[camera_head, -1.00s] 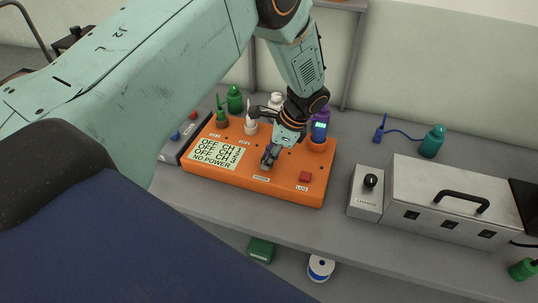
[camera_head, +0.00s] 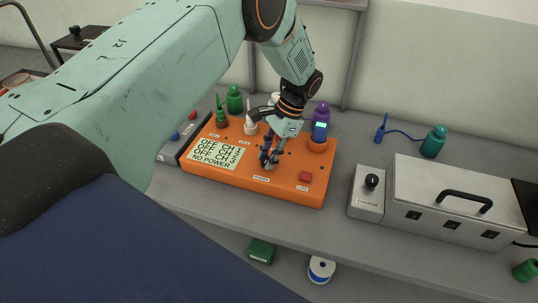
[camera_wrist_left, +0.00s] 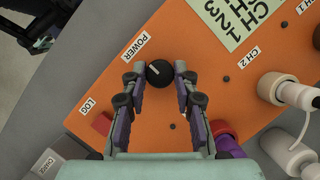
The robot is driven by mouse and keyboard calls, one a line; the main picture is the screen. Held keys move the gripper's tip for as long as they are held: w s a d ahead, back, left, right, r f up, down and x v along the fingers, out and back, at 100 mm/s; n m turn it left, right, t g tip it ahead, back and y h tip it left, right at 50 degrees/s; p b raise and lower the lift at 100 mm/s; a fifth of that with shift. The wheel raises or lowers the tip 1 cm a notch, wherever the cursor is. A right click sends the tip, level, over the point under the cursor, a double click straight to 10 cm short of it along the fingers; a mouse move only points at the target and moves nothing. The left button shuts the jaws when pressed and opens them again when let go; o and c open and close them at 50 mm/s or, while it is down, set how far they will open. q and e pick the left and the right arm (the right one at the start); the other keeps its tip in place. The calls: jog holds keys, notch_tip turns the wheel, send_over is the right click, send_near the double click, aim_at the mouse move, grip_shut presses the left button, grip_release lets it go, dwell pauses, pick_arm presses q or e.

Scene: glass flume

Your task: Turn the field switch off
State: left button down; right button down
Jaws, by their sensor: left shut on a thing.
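An orange control box (camera_head: 285,184) lies on the grey bench. Its black round knob with a white pointer line, beside the label POWER, shows in the left wrist view (camera_wrist_left: 159,73). My left gripper (camera_head: 268,162) is over this knob, its two fingers (camera_wrist_left: 161,76) on either side of it, shut on it. In the head view the fingers hide the knob. The box's display (camera_head: 217,153) reads OFF for several channels and NO POWER. I see no switch labelled field. My right gripper does not show in the head view.
A red LOG button (camera_head: 305,177) is right of the knob. Purple (camera_head: 321,112), green (camera_head: 235,98) and white (camera_head: 250,124) bottle-like parts stand at the box's back. A CHARGE box (camera_head: 367,191) and a metal case (camera_head: 455,200) stand to the right, with bare bench between.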

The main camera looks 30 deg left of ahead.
pick_arm(q)
jog(key=shift+w+a+r, duration=0.1)
jog(key=shift+w+r, duration=0.05)
jog(key=shift+r, duration=0.05)
jog(key=c, duration=1.3)
grip_release()
jog(key=shift+c, duration=0.2)
jog(key=o, duration=0.3)
jog(key=shift+f, duration=0.1)
jog(key=v, duration=1.2)
jog(key=shift+s, duration=0.25)
